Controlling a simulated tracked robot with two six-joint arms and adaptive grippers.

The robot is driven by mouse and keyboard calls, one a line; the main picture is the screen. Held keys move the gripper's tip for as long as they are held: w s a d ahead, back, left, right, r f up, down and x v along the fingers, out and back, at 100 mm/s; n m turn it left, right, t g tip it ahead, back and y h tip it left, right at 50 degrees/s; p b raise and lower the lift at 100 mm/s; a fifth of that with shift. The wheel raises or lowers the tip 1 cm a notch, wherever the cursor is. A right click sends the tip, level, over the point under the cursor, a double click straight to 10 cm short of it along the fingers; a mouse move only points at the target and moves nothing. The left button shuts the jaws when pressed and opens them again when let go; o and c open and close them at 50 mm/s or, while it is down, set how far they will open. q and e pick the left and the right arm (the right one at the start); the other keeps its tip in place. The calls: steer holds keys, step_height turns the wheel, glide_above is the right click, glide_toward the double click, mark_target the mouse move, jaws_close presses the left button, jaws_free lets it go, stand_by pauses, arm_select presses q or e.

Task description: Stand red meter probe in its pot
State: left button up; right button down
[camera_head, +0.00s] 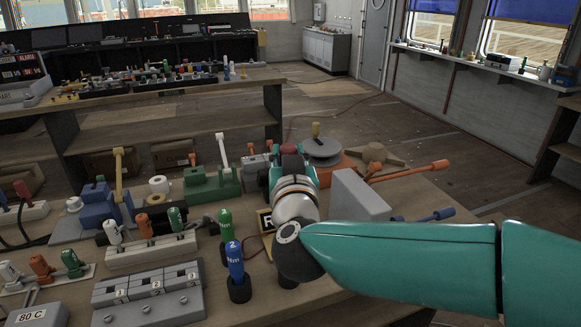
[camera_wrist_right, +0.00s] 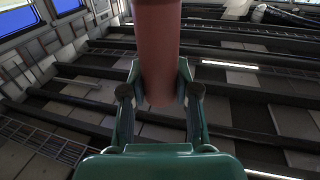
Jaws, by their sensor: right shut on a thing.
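The red meter probe (camera_wrist_right: 158,55) is a red cylinder between the two fingers of my right gripper (camera_wrist_right: 160,92) in the right wrist view. The gripper is shut on it. In the head view my right gripper (camera_head: 288,165) points away over the table, with a little red (camera_head: 290,148) showing at its end. A green probe (camera_head: 225,230) and a blue probe (camera_head: 235,262) stand upright in dark pots at the front of the table. A small dark pot (camera_head: 288,282) beside the blue one is partly hidden by my right arm. My left gripper is not in view.
A grey box (camera_head: 358,197) stands just right of my gripper. A grey disc (camera_head: 322,148) on an orange base lies beyond it. Switch blocks (camera_head: 150,290) and levers (camera_head: 119,170) crowd the table's left side. Orange (camera_head: 410,172) and blue (camera_head: 432,215) handles lie at the right.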

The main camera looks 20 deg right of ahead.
step_height(320, 180, down, 9)
steer(key=b, duration=0.6)
steer(key=shift+f, duration=0.15)
steer(key=shift+f+b, duration=1.75)
steer(key=shift+f, duration=0.6)
steer(key=shift+s+f, duration=0.1)
steer(key=shift+f+b, duration=1.1)
steer(key=shift+f, duration=0.35)
